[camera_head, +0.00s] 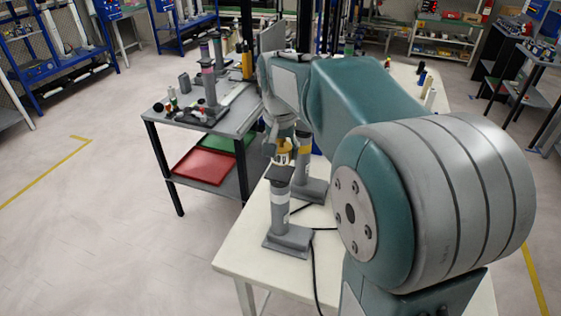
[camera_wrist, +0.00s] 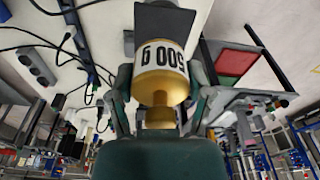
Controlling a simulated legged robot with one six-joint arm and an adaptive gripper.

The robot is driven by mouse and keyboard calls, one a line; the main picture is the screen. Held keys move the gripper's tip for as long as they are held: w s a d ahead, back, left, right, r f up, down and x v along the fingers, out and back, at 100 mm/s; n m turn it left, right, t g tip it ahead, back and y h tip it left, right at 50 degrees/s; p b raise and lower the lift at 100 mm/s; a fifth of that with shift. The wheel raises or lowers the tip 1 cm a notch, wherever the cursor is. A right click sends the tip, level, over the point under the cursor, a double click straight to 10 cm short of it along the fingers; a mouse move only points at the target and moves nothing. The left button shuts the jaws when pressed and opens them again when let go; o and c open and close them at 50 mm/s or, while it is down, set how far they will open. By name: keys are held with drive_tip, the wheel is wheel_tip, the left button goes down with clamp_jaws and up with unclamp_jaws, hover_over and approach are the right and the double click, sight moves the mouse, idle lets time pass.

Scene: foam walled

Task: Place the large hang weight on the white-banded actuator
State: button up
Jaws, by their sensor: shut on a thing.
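The large hang weight (camera_wrist: 160,58) is brass with a white band marked 500 G. In the wrist view my gripper (camera_wrist: 162,90) is shut on it, a finger on each side. In the head view the weight (camera_head: 283,152) hangs below my gripper (camera_head: 286,143), mostly hidden. Directly below is a grey actuator with a white band (camera_head: 280,197), upright on the pale table, with a dark square top plate. That plate (camera_wrist: 165,25) shows just beyond the weight in the wrist view. I cannot tell whether weight and plate touch.
A second grey actuator (camera_head: 310,185) with a yellow band stands close behind on the white table (camera_head: 245,265). Black cables run across the table. A dark workbench with a red tray (camera_head: 203,166) and a green tray is at the left. Open floor lies further left.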

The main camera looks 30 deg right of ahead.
sight(280, 163)
drive_tip(key=shift+a+f, duration=0.15)
drive_tip(key=shift+f, duration=0.65)
drive_tip(key=shift+a+f, duration=0.1)
drive_tip(key=shift+f, duration=0.7)
drive_tip(key=shift+f, duration=0.1)
drive_tip(key=o, duration=1.3)
drive_tip(key=r, duration=0.8)
drive_tip(key=s+r, duration=0.1)
drive_tip(key=r, duration=0.3)
drive_tip(key=shift+s+a, duration=0.1)
drive_tip(key=shift+a, duration=0.3)
drive_tip(key=s+a+f+n+t, duration=0.1)
drive_tip(key=s+a+f+n, duration=0.1)
drive_tip(key=s, duration=0.4)
drive_tip(key=s+a+f+n+t, duration=0.2)
drive_tip(key=s+a+f, duration=0.1)
drive_tip(key=s, duration=0.3)
drive_tip(key=s+a+f+n+t, duration=0.1)
drive_tip(key=s+a+f+n, duration=0.2)
drive_tip(key=s+f, duration=0.2)
drive_tip(key=shift+s+a+y, duration=0.15)
drive_tip(key=shift+s+y, duration=0.25)
drive_tip(key=shift+s, duration=0.6)
